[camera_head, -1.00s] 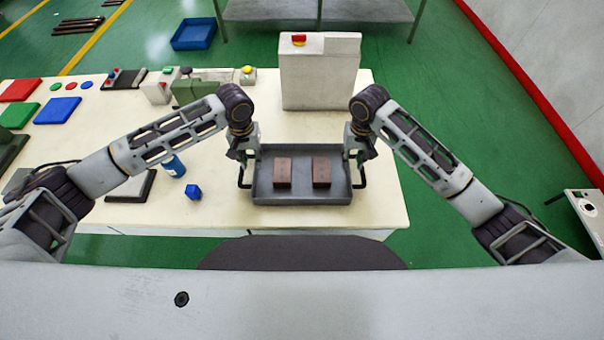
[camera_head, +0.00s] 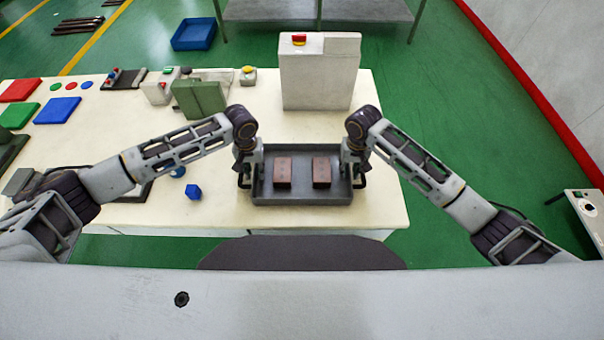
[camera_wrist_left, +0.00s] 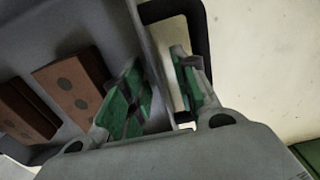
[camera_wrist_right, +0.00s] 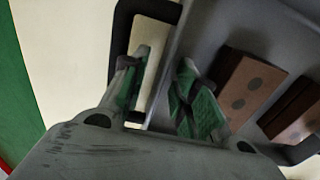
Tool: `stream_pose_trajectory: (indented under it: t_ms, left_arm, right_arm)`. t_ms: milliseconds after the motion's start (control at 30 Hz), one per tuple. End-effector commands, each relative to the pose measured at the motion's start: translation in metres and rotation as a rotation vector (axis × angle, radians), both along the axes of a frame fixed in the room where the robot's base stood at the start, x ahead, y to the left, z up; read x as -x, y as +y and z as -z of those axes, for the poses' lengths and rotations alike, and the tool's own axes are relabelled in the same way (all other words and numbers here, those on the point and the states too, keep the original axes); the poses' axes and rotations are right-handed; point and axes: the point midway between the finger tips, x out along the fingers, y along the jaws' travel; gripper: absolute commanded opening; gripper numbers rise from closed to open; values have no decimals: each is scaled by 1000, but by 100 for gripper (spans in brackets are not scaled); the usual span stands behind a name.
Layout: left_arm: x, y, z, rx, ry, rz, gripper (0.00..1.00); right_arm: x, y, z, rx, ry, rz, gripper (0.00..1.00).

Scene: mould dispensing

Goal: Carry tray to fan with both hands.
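The dark grey tray (camera_head: 302,198) lies on the cream table and holds two brown blocks (camera_head: 283,172) (camera_head: 321,172) with round marks on top. It has a black loop handle on its left (camera_wrist_left: 203,45) and right (camera_wrist_right: 119,40) sides. My left gripper (camera_head: 247,178) is at the left side, its green-padded fingers (camera_wrist_left: 160,95) apart, one inside the tray and one in the handle loop, the wall between them. My right gripper (camera_head: 355,178) straddles the right wall likewise, fingers (camera_wrist_right: 160,90) apart. I cannot clearly identify a fan.
A grey box with a red button (camera_head: 320,75) stands behind the tray. A green block (camera_head: 199,97), coloured plates and small devices fill the left of the table. The table is clear just right of the tray.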

Motion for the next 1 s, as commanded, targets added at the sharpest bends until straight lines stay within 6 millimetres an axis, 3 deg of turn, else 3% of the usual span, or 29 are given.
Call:
stream_pose_trajectory:
  t_ms: [33, 233, 1000]
  left_arm:
    - [0, 0, 0, 0, 0, 0, 23]
    - [0, 0, 0, 0, 0, 0, 0]
    - [-1, 0, -5, 1, -2, -1, 0]
  right_arm:
    - [0, 0, 0, 0, 0, 0, 23]
    - [0, 0, 0, 0, 0, 0, 0]
    - [-1, 0, -5, -1, -2, 0, 0]
